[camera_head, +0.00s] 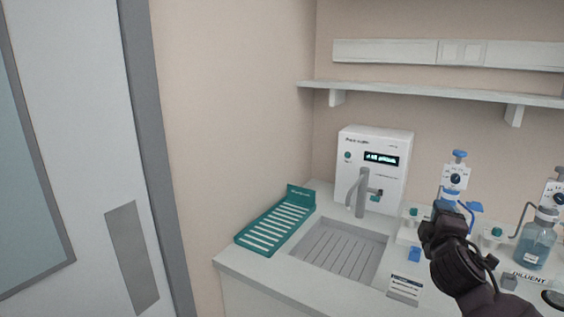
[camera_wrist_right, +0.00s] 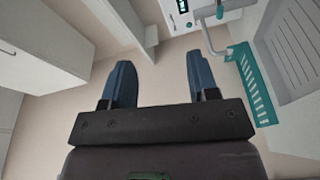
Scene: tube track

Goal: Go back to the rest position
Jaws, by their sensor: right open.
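My right gripper (camera_head: 444,228) is in the lower right of the head view, in front of the counter and its bottles. Its arm comes in from the bottom right. In the right wrist view its two blue fingers (camera_wrist_right: 161,82) stand wide apart, with only plain floor or wall surface between them. It holds nothing. My left gripper is in neither view.
The counter (camera_head: 240,262) carries a teal rack (camera_head: 275,222), a sink (camera_head: 340,252), a white dispenser unit (camera_head: 376,150) with a tap, and a diluent bottle (camera_head: 536,240). A shelf (camera_head: 420,92) runs above. A door (camera_head: 70,130) stands at left.

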